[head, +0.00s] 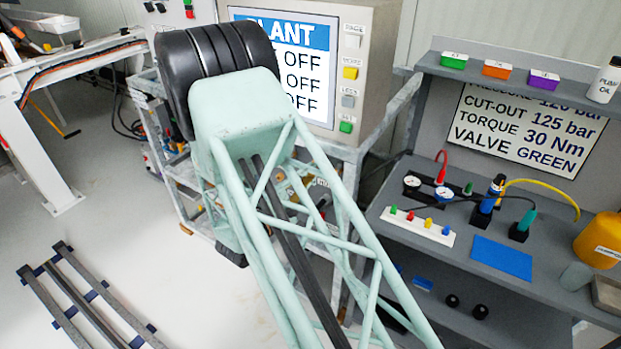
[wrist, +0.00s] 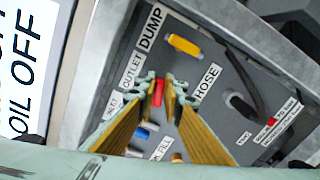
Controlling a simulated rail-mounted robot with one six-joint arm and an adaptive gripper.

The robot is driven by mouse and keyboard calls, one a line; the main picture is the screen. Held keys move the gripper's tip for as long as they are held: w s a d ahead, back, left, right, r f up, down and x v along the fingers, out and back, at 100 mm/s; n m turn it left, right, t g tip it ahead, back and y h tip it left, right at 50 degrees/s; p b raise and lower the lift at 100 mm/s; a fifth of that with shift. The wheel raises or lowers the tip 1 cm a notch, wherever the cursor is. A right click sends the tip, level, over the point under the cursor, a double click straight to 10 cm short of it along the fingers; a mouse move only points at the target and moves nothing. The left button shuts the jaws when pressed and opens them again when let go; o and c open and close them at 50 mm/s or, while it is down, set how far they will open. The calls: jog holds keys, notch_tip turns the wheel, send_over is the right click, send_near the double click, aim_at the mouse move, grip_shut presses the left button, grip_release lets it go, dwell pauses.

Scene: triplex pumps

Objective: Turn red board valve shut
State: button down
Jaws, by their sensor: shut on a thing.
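The red board valve (wrist: 158,95) is a small red handle on the dark grey valve board (wrist: 218,78), between the OUTLET and HOSE labels in the wrist view. My gripper (wrist: 161,84) has its two fingers on either side of the red handle and is shut on it. The fingers hide part of the handle. In the head view, my pale green arm hides the gripper and the red valve.
A yellow handle (wrist: 184,45) by the DUMP label and a blue handle (wrist: 143,133) sit close by on the board. A dark hose (wrist: 243,80) lies to the right. The plant screen (head: 310,60) stands behind my arm; a grey bench (head: 460,250) stands right.

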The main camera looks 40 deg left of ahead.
jog(key=shift+f+m+b, duration=0.2)
jog(key=shift+m+b, duration=0.7)
jog(key=shift+b, duration=0.3)
jog(key=shift+f+m+b, duration=0.2)
jog(key=shift+m+b, duration=0.7)
jog(key=shift+b, duration=0.25)
jog(key=c, duration=2.7)
grip_release()
jog(key=shift+c, duration=0.2)
jog(key=shift+r, duration=0.1)
jog(key=shift+s, duration=0.1)
jog(key=s+d, duration=0.1)
jog(key=s, duration=1)
jog(key=shift+s, duration=0.35)
jog(key=shift+w+d+m, duration=0.1)
jog(key=shift+d+m, duration=0.1)
jog(key=shift+m, duration=0.1)
